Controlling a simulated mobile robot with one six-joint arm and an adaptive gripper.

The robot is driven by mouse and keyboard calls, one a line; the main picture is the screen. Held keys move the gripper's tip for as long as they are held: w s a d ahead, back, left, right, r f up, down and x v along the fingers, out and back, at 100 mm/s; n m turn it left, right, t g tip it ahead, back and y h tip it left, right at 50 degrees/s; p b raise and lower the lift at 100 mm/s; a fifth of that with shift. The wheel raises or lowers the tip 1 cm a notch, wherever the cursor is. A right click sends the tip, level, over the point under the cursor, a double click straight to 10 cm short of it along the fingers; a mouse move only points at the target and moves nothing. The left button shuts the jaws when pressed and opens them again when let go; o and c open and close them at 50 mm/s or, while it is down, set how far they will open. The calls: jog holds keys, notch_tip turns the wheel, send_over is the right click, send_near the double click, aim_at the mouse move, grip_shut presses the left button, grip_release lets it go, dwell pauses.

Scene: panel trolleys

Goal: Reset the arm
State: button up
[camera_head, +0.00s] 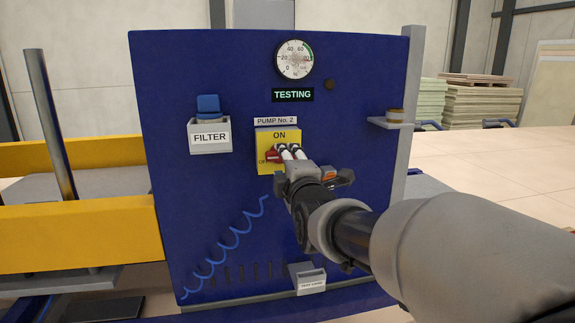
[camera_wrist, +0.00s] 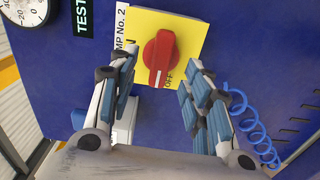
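My gripper (camera_head: 290,151) is in front of the yellow switch plate (camera_head: 265,136) on the blue panel. A red knob (camera_head: 272,156) on this plate is partly hidden by my fingers. In the wrist view my gripper (camera_wrist: 161,58) is open, its two blue-padded fingers apart and nothing held between them. The red knob (camera_wrist: 160,55) shows beyond and between the fingertips, with no clear contact. Its handle has a white mark at the end near the word OFF. My arm reaches in from the lower right.
The blue panel (camera_head: 215,75) carries a round gauge (camera_head: 294,60), a TESTING sign (camera_head: 292,95), a FILTER holder (camera_head: 210,137), a coiled blue hose (camera_head: 232,240) and a small grey box (camera_head: 308,278). A small shelf (camera_head: 390,123) juts out at right. Yellow beams (camera_head: 75,236) stand left.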

jog(key=shift+b+v, duration=0.3)
jog(key=shift+v, duration=0.75)
jog(key=shift+f, duration=0.1)
jog(key=s+d+f+m+g+h, duration=0.1)
jog(key=s+d+f+m+g, duration=0.3)
jog(key=s, duration=0.8)
jog(key=s+d+f+m+g+h+b, duration=0.1)
jog(key=s+d+f+m+g+h, duration=0.1)
jog(key=s+d+f+m+g, duration=0.2)
jog(key=s+d+f+m+g+h+b, duration=0.1)
jog(key=s+d+f+m+g, duration=0.3)
jog(key=s+d+f+m, duration=0.5)
jog(key=s+f+m, duration=0.2)
jog(key=s+f, duration=0.1)
jog(key=s, duration=0.3)
jog(key=s+f+m+h, duration=0.1)
jog(key=s+f, duration=0.3)
jog(key=s, duration=0.2)
jog(key=shift+s+d+f+m+g, duration=0.2)
jog(key=shift+d+f+m+g, duration=0.1)
jog(key=shift+d+m+g, duration=0.1)
